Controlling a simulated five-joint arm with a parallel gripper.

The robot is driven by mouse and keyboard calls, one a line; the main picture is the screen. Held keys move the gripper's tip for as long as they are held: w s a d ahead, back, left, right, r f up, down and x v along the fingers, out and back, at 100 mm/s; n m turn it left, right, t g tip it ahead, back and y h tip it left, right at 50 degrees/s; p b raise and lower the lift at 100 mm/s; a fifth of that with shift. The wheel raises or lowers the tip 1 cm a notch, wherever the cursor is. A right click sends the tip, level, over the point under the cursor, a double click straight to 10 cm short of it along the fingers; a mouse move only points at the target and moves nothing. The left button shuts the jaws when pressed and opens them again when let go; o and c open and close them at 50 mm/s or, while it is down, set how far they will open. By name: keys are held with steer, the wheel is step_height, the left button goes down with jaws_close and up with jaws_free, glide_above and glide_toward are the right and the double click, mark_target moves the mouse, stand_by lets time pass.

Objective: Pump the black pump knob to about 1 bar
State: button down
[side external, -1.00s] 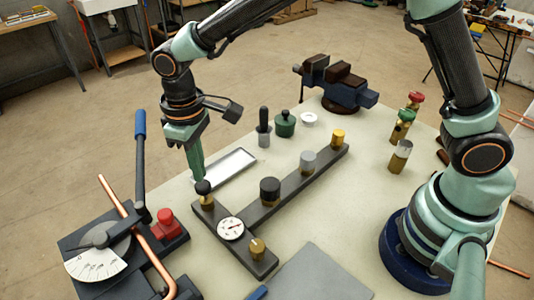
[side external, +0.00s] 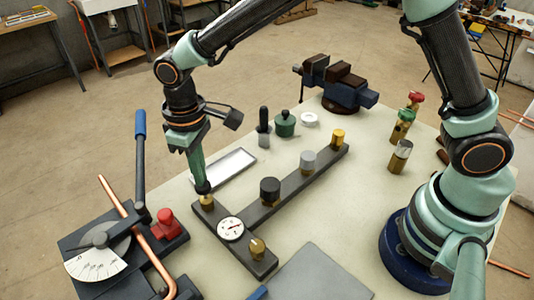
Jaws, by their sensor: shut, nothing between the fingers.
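The black pump knob (side external: 203,188) sits on a brass stem at the left end of the dark T-shaped manifold (side external: 290,183). My gripper (side external: 201,180) is shut and points straight down, with its green fingertips right at the top of the knob. The fingertips hide part of the knob, and they appear to touch it. A round white dial gauge (side external: 231,229) is set in the manifold, just below and right of the knob. Its needle is too small to read surely.
A larger black knob (side external: 270,190), a grey knob (side external: 308,161) and a brass knob (side external: 339,136) line the manifold's long arm. A brass fitting (side external: 257,247) stands at its near end. A pipe bender (side external: 95,262) with a red block (side external: 166,223) is at left, a silver tray (side external: 228,167) behind.

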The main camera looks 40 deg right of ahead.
steer(key=shift+f, duration=0.4)
stand_by(0.3)
steer(key=shift+r, duration=1.2)
steer(key=w+a+r, duration=0.3)
steer(key=w+r, duration=0.2)
steer(key=w, duration=0.4)
